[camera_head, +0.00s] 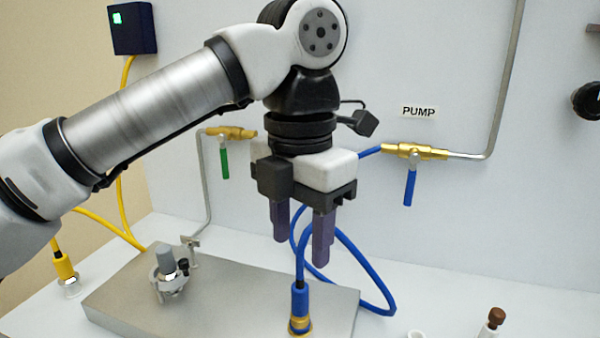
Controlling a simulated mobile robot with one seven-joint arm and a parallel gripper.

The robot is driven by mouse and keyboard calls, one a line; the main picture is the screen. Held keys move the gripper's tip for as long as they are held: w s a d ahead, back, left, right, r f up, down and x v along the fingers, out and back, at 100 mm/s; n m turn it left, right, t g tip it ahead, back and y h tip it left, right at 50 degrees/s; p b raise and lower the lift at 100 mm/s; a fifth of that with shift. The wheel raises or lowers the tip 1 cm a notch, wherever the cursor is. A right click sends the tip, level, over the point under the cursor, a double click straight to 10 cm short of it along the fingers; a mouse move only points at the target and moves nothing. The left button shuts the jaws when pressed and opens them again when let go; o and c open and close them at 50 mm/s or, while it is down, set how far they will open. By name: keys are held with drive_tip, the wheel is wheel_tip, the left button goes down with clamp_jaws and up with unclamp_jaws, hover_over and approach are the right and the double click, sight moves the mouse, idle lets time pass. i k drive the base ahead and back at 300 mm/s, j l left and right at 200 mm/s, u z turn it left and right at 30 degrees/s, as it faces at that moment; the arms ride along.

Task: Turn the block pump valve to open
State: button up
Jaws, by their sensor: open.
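A brass valve (414,151) is on the back wall under a white PUMP label (418,111). Its blue lever (410,187) hangs straight down, across the roughly level line of the valve body. A blue hose runs from the valve's left end, and a metal pipe leaves its right end. My gripper (300,248) points down with its two purple fingers apart and nothing visible between them. In the picture it is left of the blue lever and a little lower, apart from it. My gripper and wrist hide part of the blue hose.
A second brass valve (228,133) with a green lever (225,163) is left of my wrist. A metal block (222,300) carries a clamp fitting (168,272) and a blue-hosed connector (300,308). The blue hose (375,280) loops behind my fingers. A dark knob (588,101) is at far right.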

sight(414, 159)
drive_tip(key=k, duration=0.9)
